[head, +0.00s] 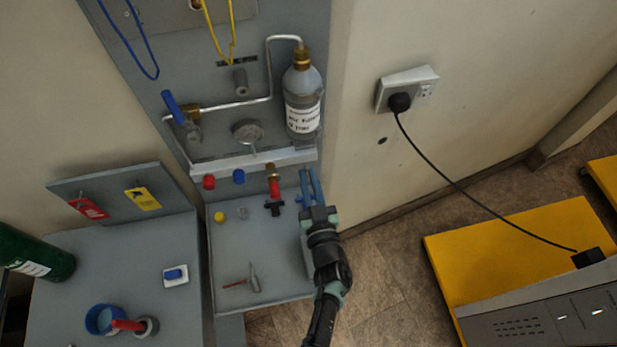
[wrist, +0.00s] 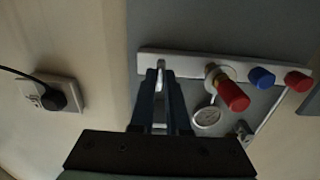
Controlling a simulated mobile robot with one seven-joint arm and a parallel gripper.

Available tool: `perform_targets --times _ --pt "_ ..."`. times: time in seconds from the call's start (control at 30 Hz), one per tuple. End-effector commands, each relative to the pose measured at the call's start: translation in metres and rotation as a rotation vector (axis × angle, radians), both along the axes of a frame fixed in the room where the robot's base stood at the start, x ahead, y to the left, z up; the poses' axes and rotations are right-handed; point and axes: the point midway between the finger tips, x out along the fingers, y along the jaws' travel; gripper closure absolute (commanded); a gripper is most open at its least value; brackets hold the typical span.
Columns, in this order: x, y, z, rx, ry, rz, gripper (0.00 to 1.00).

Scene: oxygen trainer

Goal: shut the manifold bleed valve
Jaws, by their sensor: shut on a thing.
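The white manifold bar (head: 235,163) runs along the lower panel. It also shows in the wrist view (wrist: 200,62). My gripper (head: 306,176) is at the bar's right end in the head view, its blue fingers pointing up at it. In the wrist view my gripper (wrist: 163,80) is shut on a small silver fitting (wrist: 162,66) at the bar's end, which looks like the bleed valve. The fingers hide most of it, so its handle position cannot be told.
A red-handled brass valve (head: 273,185), a blue knob (head: 239,176) and a red knob (head: 208,182) hang along the bar. A gauge (head: 247,131) and grey bottle (head: 303,103) are above. A grey shelf (head: 285,270) lies below. The wall socket (head: 408,88) is to the right.

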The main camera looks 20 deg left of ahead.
Motion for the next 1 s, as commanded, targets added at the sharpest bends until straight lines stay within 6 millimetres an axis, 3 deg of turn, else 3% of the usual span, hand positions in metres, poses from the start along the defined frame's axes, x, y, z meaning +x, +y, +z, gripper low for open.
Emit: perform_targets --times 0.23,0.27,0.43,0.77,1.0 --pt "-0.001 0.0 -0.001 0.004 0.004 -0.001 1.0" --pt "-0.001 0.0 -0.001 0.004 0.004 -0.001 0.85" --pt "0.0 0.0 -0.001 0.002 0.003 -0.001 0.56" --pt "-0.002 -0.002 0.0 0.002 0.001 -0.002 0.56" --pt "-0.032 -0.022 0.001 0.001 0.003 -0.005 0.56"
